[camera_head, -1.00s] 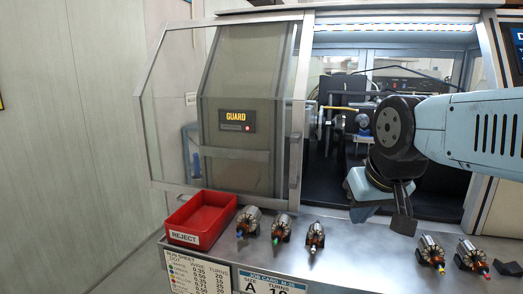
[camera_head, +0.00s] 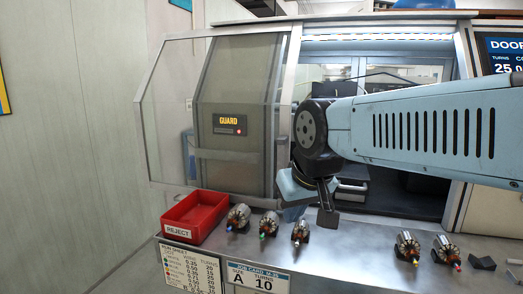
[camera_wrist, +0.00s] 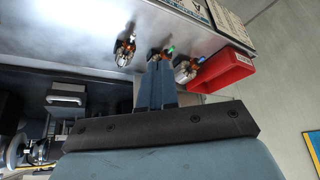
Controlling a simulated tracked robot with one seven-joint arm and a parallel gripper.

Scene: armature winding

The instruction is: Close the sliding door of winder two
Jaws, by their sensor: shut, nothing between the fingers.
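The glazed sliding door (camera_head: 243,75) of the winder stands at the left of the machine in the head view, with a box marked GUARD showing on it. An upright metal bar (camera_head: 284,120) runs down its right edge. The opening to its right is uncovered, and my arm hides much of the interior. My gripper (camera_head: 327,215) is shut and empty, pointing down in front of the opening, right of the bar and apart from it. In the wrist view my gripper's fingers (camera_wrist: 158,70) are together. The door is not clearly visible there.
A red reject tray (camera_head: 194,216) stands on the bench at left. Several wound armatures (camera_head: 301,230) lie along the bench front, some left and some right of my gripper. Cards hang on the front edge. A screen (camera_head: 504,55) is at the right.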

